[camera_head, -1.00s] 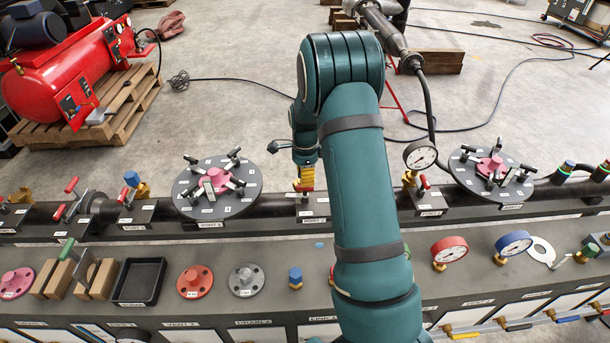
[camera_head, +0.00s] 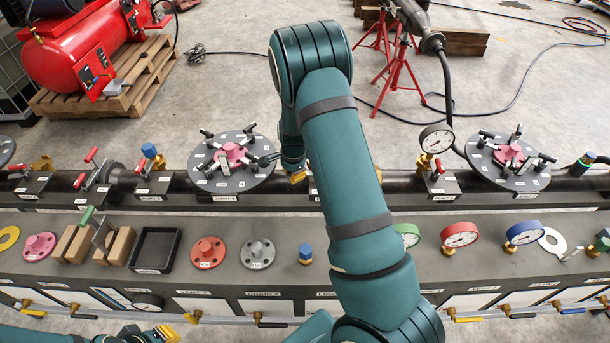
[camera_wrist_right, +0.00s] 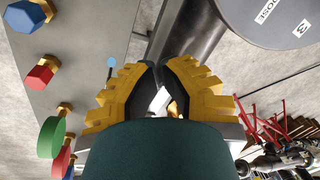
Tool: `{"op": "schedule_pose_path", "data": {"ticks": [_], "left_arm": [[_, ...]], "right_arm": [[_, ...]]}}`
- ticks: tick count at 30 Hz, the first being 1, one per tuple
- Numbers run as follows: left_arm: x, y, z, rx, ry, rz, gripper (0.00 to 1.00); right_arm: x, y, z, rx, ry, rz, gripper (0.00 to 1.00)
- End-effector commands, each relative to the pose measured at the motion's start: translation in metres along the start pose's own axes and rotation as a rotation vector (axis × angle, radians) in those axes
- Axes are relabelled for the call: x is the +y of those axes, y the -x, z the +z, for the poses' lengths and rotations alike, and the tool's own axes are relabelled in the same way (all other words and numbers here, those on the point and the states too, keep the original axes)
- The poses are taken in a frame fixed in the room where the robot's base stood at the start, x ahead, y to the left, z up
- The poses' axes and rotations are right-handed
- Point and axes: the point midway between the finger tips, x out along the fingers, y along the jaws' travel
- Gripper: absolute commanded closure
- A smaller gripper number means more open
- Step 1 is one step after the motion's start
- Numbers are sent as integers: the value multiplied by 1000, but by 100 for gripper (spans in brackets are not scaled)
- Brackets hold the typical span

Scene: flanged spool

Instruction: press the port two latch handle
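The dark round port plate labelled PORT 2 (camera_head: 256,180) sits on the pipe left of centre in the head view. It has a pink hub (camera_head: 231,154) and several black-tipped latch handles around it. I cannot tell single latches apart well. My right gripper (camera_head: 298,177) is just right of the plate, apart from it and partly hidden by my arm. In the wrist view its yellow fingers (camera_wrist_right: 155,68) meet at the tips and hold nothing; part of a dark disc (camera_wrist_right: 275,18) shows upper right. My left gripper (camera_head: 167,334) is only partly visible at the bottom left.
Red-handled clamps (camera_head: 91,154) and a blue-capped fitting (camera_head: 149,151) stand left of the plate. A gauge (camera_head: 436,138) and a second latched plate (camera_head: 510,160) stand to the right. The front bench (camera_head: 330,205) carries a black tray (camera_head: 156,248), flanges and gauges.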

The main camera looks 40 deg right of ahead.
Motion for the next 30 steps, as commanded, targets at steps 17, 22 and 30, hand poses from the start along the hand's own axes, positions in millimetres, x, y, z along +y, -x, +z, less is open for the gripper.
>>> {"op": "schedule_pose_path", "data": {"ticks": [17,22,30], "left_arm": [[-3,-9,1,0,0,-2,100],[-4,-12,2,0,0,-2,100],[-5,-15,2,-1,0,-3,100]], "right_arm": [[70,-97,69,580,1011,-89,100],[95,-85,62,869,1339,21,100],[123,-33,54,1369,1802,343,100]]}}
